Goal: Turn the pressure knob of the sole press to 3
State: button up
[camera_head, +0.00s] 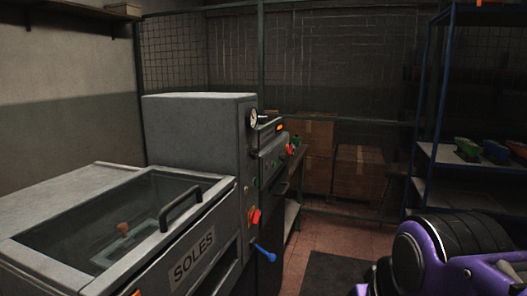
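The sole press (193,140) is a grey machine on the left, with a "SOLES" label (192,258) on its front. A round white pressure gauge (253,117) sits near the top of its tall rear part. A red knob (255,216) sticks out from its right-hand side, beside small green and red buttons. A blue lever (265,253) is lower down. I cannot tell which control is the pressure knob, and no scale numbers are readable. The purple and black arm part at the lower right is mine. My gripper is not in view.
The press's clear lid (140,215) has a black handle (181,208) and looks shut. Another machine with an orange display (279,127) stands behind. Cardboard boxes (358,172) and a blue-framed shelf (437,110) stand farther back. Tiled floor (345,234) and a dark mat (335,274) lie clear right of the press.

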aim_at(254, 154)
jog(key=i+l, duration=0.7)
jog(key=i+j+u, duration=0.05)
